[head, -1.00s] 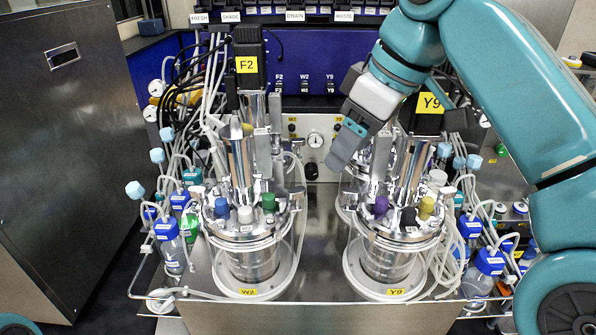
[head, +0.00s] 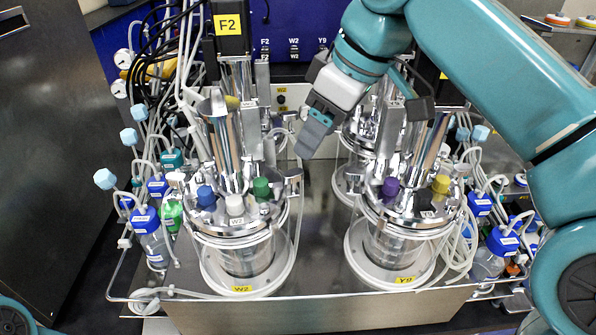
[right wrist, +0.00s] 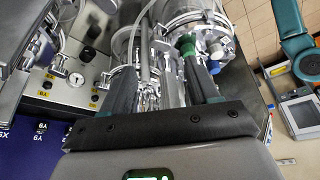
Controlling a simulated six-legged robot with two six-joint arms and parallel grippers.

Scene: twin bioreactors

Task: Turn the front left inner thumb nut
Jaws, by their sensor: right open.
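The front left vessel (head: 246,258), tagged W2, stands upright with a shiny metal lid carrying blue, white and green caps. Small metal clamp fittings sit around the lid rim; one shows at its right, inner side (head: 293,176). I cannot clearly single out the inner thumb nut. My right gripper (head: 312,142) hangs above and behind that inner side, apart from it, pointing down. In the right wrist view its two dark fingers are spread (right wrist: 162,88), with metal vessel parts and the green cap (right wrist: 186,45) beyond them; no held thing shows. My left gripper is out of view.
The front right vessel (head: 393,245), tagged Y9, stands beside it with a clear gap between. Tall metal columns rise behind both lids. Tubes and blue-capped bottles (head: 148,222) crowd the left side. A steel tray (head: 320,270) lies under the vessels.

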